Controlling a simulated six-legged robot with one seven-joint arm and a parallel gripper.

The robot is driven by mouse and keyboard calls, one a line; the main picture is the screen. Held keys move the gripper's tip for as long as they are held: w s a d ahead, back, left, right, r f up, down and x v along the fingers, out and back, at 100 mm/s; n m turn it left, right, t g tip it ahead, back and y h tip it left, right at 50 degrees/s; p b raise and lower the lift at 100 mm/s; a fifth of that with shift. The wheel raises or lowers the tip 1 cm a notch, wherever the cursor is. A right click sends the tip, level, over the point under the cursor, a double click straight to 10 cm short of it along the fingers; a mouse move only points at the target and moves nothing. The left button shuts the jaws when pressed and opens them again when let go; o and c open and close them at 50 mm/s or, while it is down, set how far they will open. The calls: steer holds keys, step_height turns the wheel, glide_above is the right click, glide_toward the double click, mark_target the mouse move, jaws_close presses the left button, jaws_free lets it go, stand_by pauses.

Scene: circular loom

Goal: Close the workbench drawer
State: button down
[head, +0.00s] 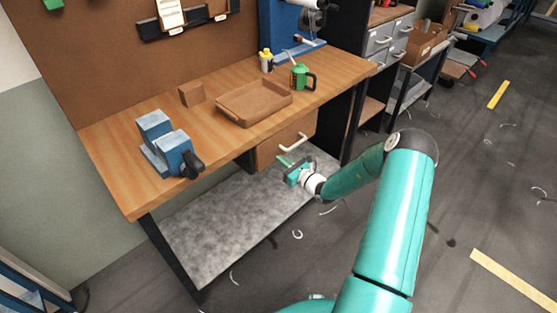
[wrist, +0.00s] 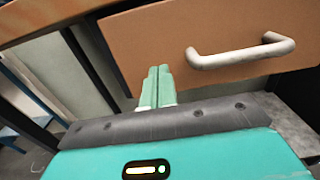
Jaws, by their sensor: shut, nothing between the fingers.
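The workbench (head: 330,75) has a wooden top and a brown drawer (head: 268,152) under its right half. The drawer front also fills the upper part of the wrist view (wrist: 150,45), with its pale bar handle (wrist: 240,55) right of my fingers. In the head view the handle (head: 297,143) is just above my gripper (head: 290,170). My gripper's green fingers (wrist: 157,82) are together and empty, near the lower left part of the drawer front. I cannot tell whether they touch it. How far the drawer stands out is not clear.
A blue vise (head: 170,150), a brown tray (head: 255,102), a small box (head: 191,94) and a green can (head: 300,77) stand on the bench top. A grey lower shelf (head: 225,225) lies beneath. Open floor (head: 475,190) with scattered scraps lies to the right.

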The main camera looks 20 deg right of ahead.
steer(key=v, duration=1.1)
steer(key=s+a+r+n+g+y, duration=0.2)
steer(key=s+a+r+n+g, duration=0.3)
steer(key=a+r+n, duration=0.45)
steer(key=s+a+r+n+g+y, duration=0.2)
steer(key=a+r+n+g+y, duration=0.1)
steer(key=a+r+n+g, duration=0.6)
steer(key=s+a+r+n+t+h, duration=0.1)
steer(key=s+r+n+h, duration=0.4)
steer(key=s, duration=0.5)
steer(key=s+a+r+n+t+h, duration=0.1)
steer(key=s+a+r+n+h, duration=0.1)
steer(key=s+r+n+h, duration=0.4)
steer(key=s+r+n, duration=0.2)
steer(key=s+r, duration=0.1)
steer(key=shift+s+r+t, duration=0.3)
steer(key=shift+s, duration=0.1)
steer(key=shift+n, duration=0.25)
